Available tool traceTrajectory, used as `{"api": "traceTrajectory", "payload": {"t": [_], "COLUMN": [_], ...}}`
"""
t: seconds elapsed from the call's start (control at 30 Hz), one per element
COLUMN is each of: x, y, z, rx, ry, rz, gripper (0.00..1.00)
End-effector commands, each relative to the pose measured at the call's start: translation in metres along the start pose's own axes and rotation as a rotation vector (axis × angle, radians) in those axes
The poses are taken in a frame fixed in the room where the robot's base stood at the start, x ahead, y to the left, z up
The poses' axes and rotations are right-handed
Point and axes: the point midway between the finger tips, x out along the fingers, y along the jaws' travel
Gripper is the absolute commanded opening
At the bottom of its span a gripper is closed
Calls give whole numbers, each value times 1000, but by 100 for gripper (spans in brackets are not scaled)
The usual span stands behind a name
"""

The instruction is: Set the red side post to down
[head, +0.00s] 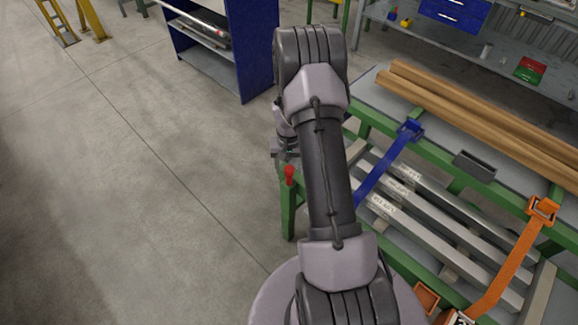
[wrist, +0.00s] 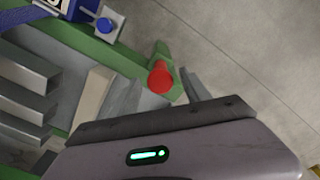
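The red side post (head: 289,174) is a short red piece at the near left corner of the green table frame (head: 288,212), and it appears to stand up. In the wrist view its round red end (wrist: 160,77) shows beside a green part of the frame. My gripper (head: 284,154) is just above and behind the post in the head view, partly hidden by my arm. In the wrist view grey finger parts show on either side of the red end, apart from each other. The gripper looks open, and I cannot tell whether it touches the post.
A blue strap (head: 386,163) and an orange strap (head: 512,262) cross grey metal bars (head: 424,212) on the table. Wooden beams (head: 480,112) lie behind. A blue shelf unit (head: 250,45) stands at the back.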

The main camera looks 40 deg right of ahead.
Motion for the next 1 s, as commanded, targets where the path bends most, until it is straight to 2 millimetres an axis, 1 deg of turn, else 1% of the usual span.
{"api": "traceTrajectory", "payload": {"t": [0.17,0.27,0.37,0.47,0.5,0.6,0.7,0.83,0.9,1.0], "x": [-1,-6,-25,-57,-72,-106,-136,-162,-170,-175], "y": [0,0,0,0,0,0,0,0,0,0], "z": [-1,-1,-1,-1,-1,-1,-1,0,0,0], "rx": [0,0,0,0,0,1,-1,1,0,0], "ry": [1,3,4,5,6,6,5,4,3,2], "rz": [0,0,0,-1,-1,-1,-1,-1,0,0], "gripper": [55,55,55,55,55,55,55,55,55,55]}}
